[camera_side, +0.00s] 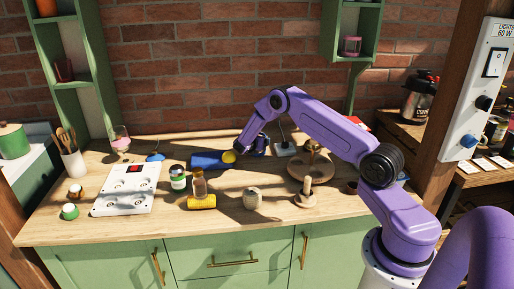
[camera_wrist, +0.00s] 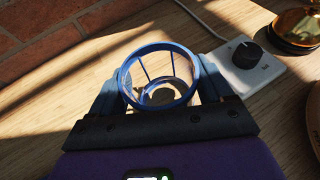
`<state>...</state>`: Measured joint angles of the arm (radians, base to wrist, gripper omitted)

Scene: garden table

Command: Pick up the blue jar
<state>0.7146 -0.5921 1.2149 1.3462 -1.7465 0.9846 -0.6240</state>
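The blue jar (camera_wrist: 158,82) has a round blue rim and see-through walls with thin blue ribs. In the wrist view it is between the two fingers of my gripper (camera_wrist: 160,90), and I look down into its open top. One finger is on each side, very close to the wall; whether they press on it cannot be told. In the side view my gripper (camera_side: 247,144) points down at the back of the table, and the jar (camera_side: 260,145) shows as a small dark blue patch beside it, partly hidden by the arm.
A white box with a black knob (camera_wrist: 243,62) stands right of the jar, with brass ware (camera_wrist: 298,28) beyond. A brick wall (camera_side: 200,75) closes the back.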

